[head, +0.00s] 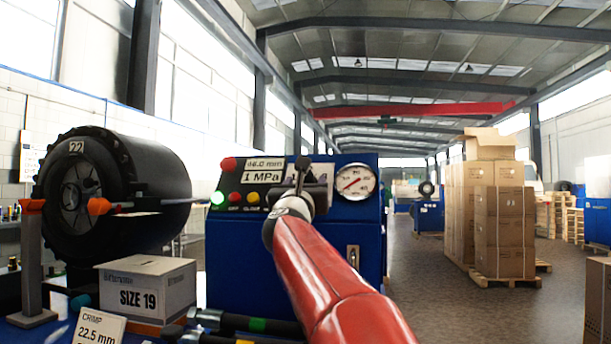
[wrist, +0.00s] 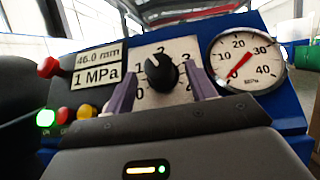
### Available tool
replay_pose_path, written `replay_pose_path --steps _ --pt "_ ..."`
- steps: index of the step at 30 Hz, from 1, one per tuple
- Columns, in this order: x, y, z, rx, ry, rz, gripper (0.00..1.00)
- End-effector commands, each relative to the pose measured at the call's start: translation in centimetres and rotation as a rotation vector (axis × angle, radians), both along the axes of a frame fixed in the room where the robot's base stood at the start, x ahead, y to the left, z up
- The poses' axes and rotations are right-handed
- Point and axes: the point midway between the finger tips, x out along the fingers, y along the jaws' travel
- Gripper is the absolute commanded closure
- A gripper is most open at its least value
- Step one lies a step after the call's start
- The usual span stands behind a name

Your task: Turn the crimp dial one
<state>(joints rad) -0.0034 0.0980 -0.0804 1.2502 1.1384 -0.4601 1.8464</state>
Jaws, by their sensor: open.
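The crimp dial (wrist: 160,74) is a black knob on a white plate with numbers around it, on the sloped panel of the blue crimper (head: 234,262). Its ridge points up and slightly left, near the 2; the exact setting is hard to read. My gripper (wrist: 162,88) is open, with one purple finger on each side of the dial. I cannot tell whether either finger touches it. In the head view my gripper (head: 303,178) is at the panel and mostly hides the dial.
Left of the dial are labels reading 46.0 mm and 1 MPa (wrist: 97,76), a red button (wrist: 48,67) and a lit green button (wrist: 45,118). A round gauge (wrist: 243,58) stands close on the right. A large black crimp head (head: 150,190) and a SIZE 19 box (head: 147,288) are left.

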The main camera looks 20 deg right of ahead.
Motion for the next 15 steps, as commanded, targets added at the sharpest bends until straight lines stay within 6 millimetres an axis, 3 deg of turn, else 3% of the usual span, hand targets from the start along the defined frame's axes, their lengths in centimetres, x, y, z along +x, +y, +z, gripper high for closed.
replay_pose_path --steps 12,15 --pt "1.11 -0.67 0.48 0.000 0.000 0.000 0.44" --pt "1.10 -0.66 0.49 0.000 0.000 0.000 0.55"
